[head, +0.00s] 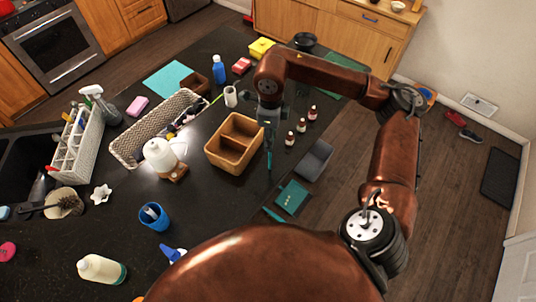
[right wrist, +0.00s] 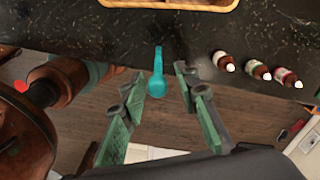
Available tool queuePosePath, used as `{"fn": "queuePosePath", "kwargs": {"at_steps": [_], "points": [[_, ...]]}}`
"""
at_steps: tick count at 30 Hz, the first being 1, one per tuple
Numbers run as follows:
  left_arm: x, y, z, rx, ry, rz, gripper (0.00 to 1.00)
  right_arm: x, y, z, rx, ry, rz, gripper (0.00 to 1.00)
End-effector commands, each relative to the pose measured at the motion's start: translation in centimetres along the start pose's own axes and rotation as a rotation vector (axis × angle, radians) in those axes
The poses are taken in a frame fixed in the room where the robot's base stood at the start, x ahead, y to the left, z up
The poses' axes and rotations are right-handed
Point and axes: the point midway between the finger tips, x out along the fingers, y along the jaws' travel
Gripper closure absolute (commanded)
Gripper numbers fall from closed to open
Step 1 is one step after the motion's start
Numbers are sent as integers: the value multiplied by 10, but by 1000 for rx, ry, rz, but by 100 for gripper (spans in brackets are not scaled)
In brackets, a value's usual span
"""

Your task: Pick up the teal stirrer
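The teal stirrer (right wrist: 158,76) shows in the right wrist view near the counter's edge. Its thin handle points up the picture toward the wooden box, and its wider rounded end is at the bottom, seen against the floor past the edge. My right gripper (right wrist: 162,115) is open, with one finger on each side of the stirrer's line and no visible contact. My left gripper is not in view.
A two-compartment wooden box (head: 236,142) stands left of the right gripper. Several small dropper bottles (head: 301,126) stand to its right.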

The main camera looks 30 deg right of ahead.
Motion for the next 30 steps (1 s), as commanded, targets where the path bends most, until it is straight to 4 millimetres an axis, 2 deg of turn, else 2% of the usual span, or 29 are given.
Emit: {"fn": "queuePosePath", "kwargs": {"at_steps": [1, 6, 16, 20, 24, 30], "points": [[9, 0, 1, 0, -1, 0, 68, 9, 0, 0, 1, 0, 0, 71], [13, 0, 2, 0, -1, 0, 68, 17, 0, -2, 3, 0, 2, 71], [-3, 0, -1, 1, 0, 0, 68, 48, 3, -4, 6, 1, 5, 71], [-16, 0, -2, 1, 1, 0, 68, 67, 7, -5, 5, 1, 6, 71], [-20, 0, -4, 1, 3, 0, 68, 85, 7, -4, 4, -1, 5, 71], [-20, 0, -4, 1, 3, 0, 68, 92, 6, -3, 1, -2, 1, 71]]}}
